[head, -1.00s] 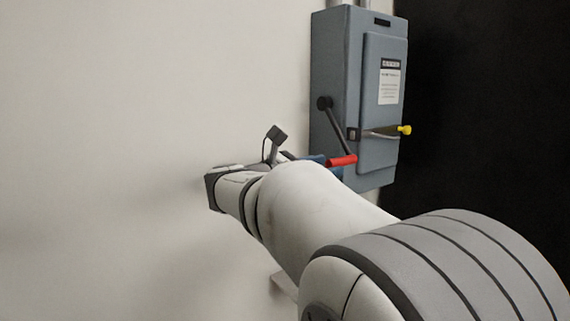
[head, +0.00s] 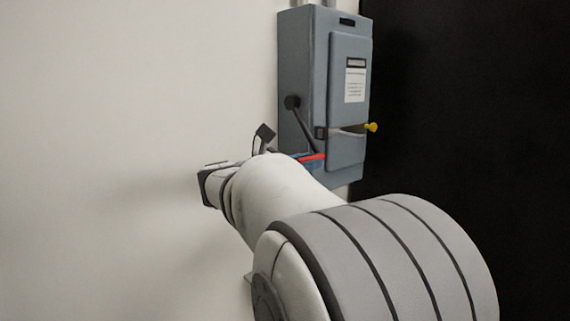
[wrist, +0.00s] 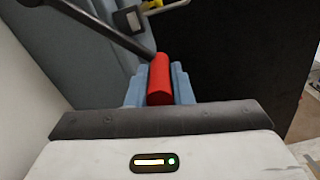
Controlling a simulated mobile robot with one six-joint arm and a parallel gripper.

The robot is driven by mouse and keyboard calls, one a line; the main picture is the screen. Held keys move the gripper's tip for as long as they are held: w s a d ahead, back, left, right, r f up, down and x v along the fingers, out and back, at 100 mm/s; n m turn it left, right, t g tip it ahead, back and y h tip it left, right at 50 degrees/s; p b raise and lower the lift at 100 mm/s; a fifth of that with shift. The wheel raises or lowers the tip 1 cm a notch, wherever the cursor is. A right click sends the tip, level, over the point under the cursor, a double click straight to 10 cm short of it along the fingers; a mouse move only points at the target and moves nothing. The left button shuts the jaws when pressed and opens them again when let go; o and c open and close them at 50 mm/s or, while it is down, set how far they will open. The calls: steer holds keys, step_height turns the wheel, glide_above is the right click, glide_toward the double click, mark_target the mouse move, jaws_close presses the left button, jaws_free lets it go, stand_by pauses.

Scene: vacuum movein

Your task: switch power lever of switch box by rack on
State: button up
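The grey-blue switch box (head: 346,113) is mounted on the pale wall. Its power lever is a dark rod (head: 305,128) slanting down and right from a pivot on the box's side. The lever ends in a red grip (head: 313,157), which also shows in the wrist view (wrist: 159,82). My gripper (wrist: 160,88) has blue fingers on both sides of the red grip. No clear gap shows between fingers and grip, so it looks shut on it. In the head view my arm hides most of the gripper.
A yellow-knobbed latch (head: 371,127) sticks out from the box's front. A dark surface (head: 460,120) stands right of the box. The pale wall (head: 130,120) left of the box is bare.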

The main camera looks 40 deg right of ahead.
jaws_close()
